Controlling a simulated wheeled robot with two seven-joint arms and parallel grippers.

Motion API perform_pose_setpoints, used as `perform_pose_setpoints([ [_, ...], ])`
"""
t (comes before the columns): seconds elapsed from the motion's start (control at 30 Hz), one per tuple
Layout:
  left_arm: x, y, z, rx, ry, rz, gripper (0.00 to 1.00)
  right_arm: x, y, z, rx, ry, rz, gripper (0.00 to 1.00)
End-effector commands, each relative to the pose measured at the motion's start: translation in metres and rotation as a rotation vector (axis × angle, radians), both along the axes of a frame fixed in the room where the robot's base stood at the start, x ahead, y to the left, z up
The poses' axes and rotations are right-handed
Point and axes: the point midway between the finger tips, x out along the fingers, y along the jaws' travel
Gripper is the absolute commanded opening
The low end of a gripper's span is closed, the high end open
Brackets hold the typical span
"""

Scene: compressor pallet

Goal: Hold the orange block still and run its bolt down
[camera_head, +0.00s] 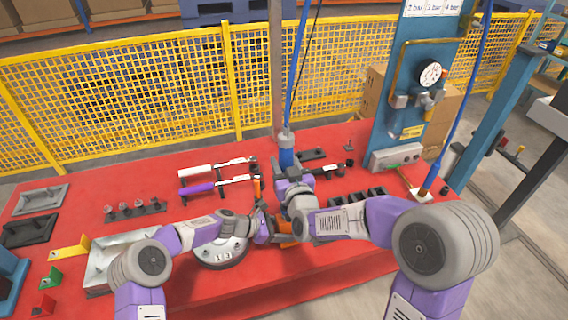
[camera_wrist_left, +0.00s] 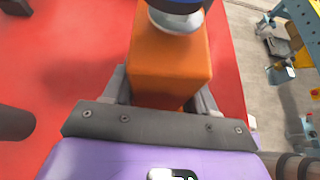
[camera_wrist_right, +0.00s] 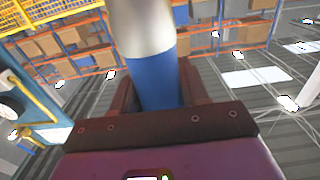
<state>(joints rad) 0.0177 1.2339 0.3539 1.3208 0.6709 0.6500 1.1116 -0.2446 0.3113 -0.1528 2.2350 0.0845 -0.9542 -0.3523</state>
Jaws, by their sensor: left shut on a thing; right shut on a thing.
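The orange block (camera_head: 286,241) stands on the red table, mostly hidden by my arms in the head view. My left gripper (camera_head: 268,228) is shut on it, and its fingers clasp both sides of the block (camera_wrist_left: 168,65) in the left wrist view. A blue and silver hanging driver (camera_head: 286,150) is held upright by my right gripper (camera_head: 290,185). In the right wrist view its blue body (camera_wrist_right: 155,82) sits between the shut fingers. In the left wrist view a round metal piece (camera_wrist_left: 175,22) is at the block's top, under the dark blue driver end. The bolt cannot be made out.
A round grey plate (camera_head: 218,253) and a grey tray (camera_head: 110,262) lie on the red table (camera_head: 150,205) to the left. Purple and white handled tools (camera_head: 205,187) lie behind. A dark slotted rack (camera_head: 350,198) and a blue gauge post (camera_head: 400,100) stand right.

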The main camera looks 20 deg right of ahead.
Motion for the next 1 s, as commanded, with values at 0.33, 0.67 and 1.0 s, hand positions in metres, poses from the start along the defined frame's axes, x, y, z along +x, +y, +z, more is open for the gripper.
perform_pose_setpoints([
  [0.33,0.000,0.000,0.000,0.000,0.000,-0.001,0.19,-0.001,0.001,0.024,0.002,-0.013,0.001,0.00],
  [0.67,0.001,0.001,0.000,0.001,-0.001,0.003,0.19,-0.002,0.001,0.041,0.002,-0.013,0.000,0.00],
  [1.0,0.001,0.001,0.000,0.002,-0.002,0.004,0.19,-0.003,0.001,0.054,0.002,-0.011,0.002,0.00],
])
